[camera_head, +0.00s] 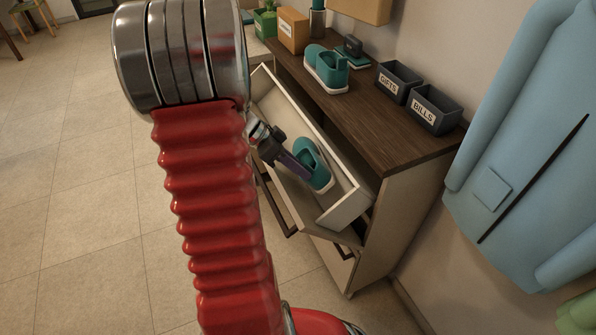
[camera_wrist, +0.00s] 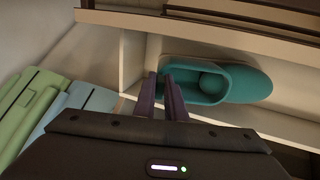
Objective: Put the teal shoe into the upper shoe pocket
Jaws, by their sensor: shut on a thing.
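A teal shoe with a pale sole (camera_head: 317,168) is inside the tilted-open upper shoe pocket (camera_head: 345,208) of the cabinet. My gripper (camera_head: 303,177) reaches into the pocket from the left and is shut on the shoe's near edge. In the wrist view the purple fingers (camera_wrist: 168,90) meet the left end of the shoe (camera_wrist: 245,84), whose opening faces the camera. The shoe lies along the pocket (camera_wrist: 130,62), to the right of a pale divider. Whether its sole touches the pocket floor is hard to tell.
Another teal shoe (camera_head: 326,68) stands on the dark cabinet top (camera_head: 352,105). Grey bins marked GIFTS (camera_head: 398,82) and BILLS (camera_head: 434,108), an orange box (camera_head: 293,30) and a plant (camera_head: 265,22) are also there. A blue garment (camera_head: 520,130) hangs at right.

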